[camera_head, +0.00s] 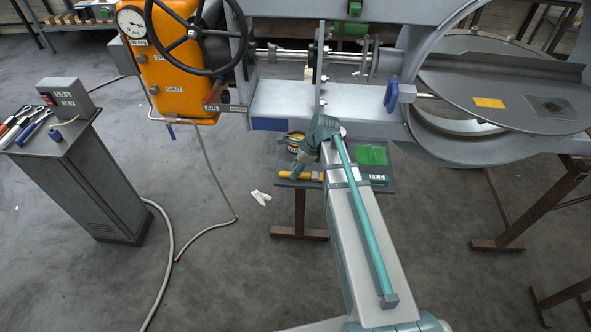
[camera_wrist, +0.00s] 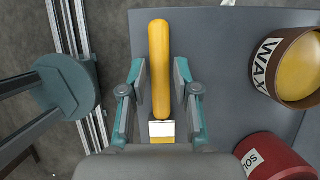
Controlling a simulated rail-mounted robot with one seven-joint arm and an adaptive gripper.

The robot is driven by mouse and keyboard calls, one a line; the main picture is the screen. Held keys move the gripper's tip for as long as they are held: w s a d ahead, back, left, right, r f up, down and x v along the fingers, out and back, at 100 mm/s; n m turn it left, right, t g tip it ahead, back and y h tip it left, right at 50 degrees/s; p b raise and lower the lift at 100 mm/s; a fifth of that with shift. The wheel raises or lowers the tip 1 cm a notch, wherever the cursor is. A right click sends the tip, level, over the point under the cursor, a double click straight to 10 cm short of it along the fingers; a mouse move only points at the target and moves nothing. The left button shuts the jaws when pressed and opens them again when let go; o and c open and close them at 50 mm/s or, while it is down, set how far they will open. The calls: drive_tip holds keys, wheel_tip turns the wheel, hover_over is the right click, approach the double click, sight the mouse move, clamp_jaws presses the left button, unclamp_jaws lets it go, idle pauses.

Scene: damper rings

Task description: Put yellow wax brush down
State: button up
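The yellow wax brush (camera_wrist: 159,70) lies over the grey tray table (camera_wrist: 215,60) in the wrist view, its handle pointing up the picture and its pale ferrule (camera_wrist: 162,129) near my gripper's base. My gripper (camera_wrist: 160,82) has one finger on each side of the handle, with a narrow gap showing on both sides, so it looks open. The bristles are hidden behind the gripper body. In the head view, a yellow piece of the brush (camera_head: 314,176) shows at the small table, beside my gripper (camera_head: 298,172).
The wax can (camera_wrist: 300,68) and a red solvent can (camera_wrist: 278,158) stand right of my gripper. The machine bed (camera_head: 280,102) overhangs the table's back.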

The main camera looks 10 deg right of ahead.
idle(0.3)
drive_tip(key=o, duration=0.6)
drive_tip(key=v, duration=1.2)
drive_tip(key=shift+a, duration=0.15)
idle(0.4)
